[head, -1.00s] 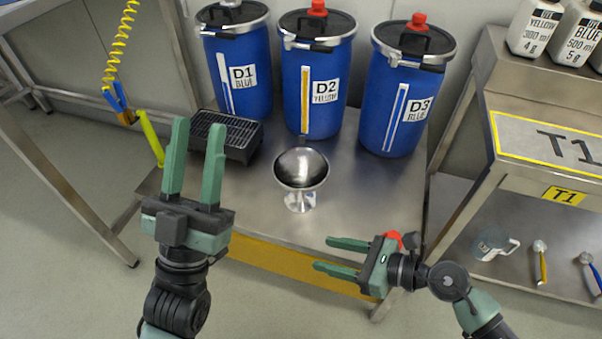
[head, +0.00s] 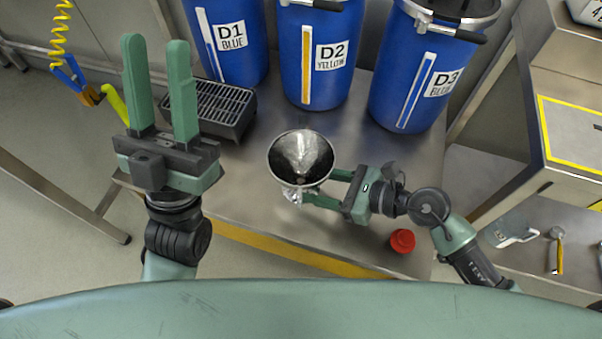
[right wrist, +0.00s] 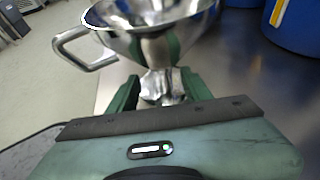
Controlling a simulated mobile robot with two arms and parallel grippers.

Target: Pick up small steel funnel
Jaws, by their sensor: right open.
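The small steel funnel (head: 301,160) stands upright on the steel bench (head: 262,205), wide mouth up. My right gripper (head: 327,188) is open at its right side, with its fingers reaching toward the funnel's lower part under the bowl. In the right wrist view the funnel (right wrist: 155,30) has a loop handle at left, and its narrow lower part lies between the two open fingers (right wrist: 158,88). Whether the fingers touch it I cannot tell. My left gripper (head: 160,90) is open and empty, pointing up over the left end of the bench.
Blue drums D1 (head: 231,40), D2 (head: 316,55) and D3 (head: 423,80) stand behind the funnel. A black grated tray (head: 222,106) is at left. A red cap (head: 402,241) lies near my right arm. A second bench (head: 570,140) stands at right.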

